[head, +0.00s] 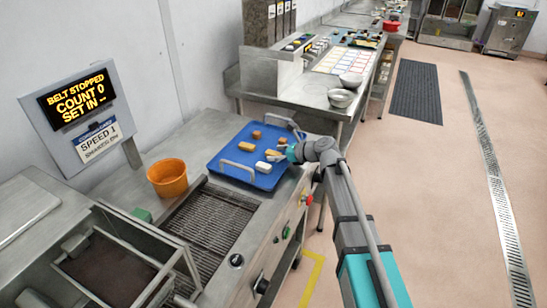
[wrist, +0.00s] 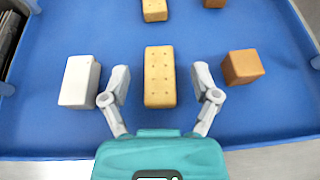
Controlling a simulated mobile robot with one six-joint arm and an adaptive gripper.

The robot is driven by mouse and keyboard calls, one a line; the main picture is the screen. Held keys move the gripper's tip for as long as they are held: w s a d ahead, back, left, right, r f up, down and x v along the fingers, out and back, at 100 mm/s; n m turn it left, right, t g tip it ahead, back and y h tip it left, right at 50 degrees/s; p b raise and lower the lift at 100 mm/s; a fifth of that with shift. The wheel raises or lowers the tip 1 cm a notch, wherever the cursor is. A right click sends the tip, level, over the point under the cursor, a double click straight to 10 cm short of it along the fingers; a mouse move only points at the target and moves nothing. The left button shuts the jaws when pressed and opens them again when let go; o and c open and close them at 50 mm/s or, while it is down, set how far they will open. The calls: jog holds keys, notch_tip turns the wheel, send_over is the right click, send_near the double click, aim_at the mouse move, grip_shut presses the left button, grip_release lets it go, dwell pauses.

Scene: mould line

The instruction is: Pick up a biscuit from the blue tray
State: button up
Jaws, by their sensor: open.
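The blue tray (head: 232,173) lies on the steel bench in the head view, and its blue floor (wrist: 40,125) fills most of the wrist view. My gripper (wrist: 160,80) is open, with one finger on each side of a tan biscuit with small holes (wrist: 160,77). No contact with the biscuit shows. A white block (wrist: 79,82) lies left of the left finger. A brown cube (wrist: 242,67) lies right of the right finger. Another tan piece (wrist: 154,10) and a brown one (wrist: 214,2) show at the top. In the head view my gripper (head: 283,154) is over the tray's right side.
An orange bucket (head: 168,178) stands left of the tray. A dark conveyor grid (head: 208,222) is in front of it. A display (head: 78,104) reads "BELT STOPPED". Metal bowls (head: 341,98) stand on the bench behind.

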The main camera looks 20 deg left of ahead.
jog(key=shift+c, duration=0.3)
jog(key=c, duration=0.8)
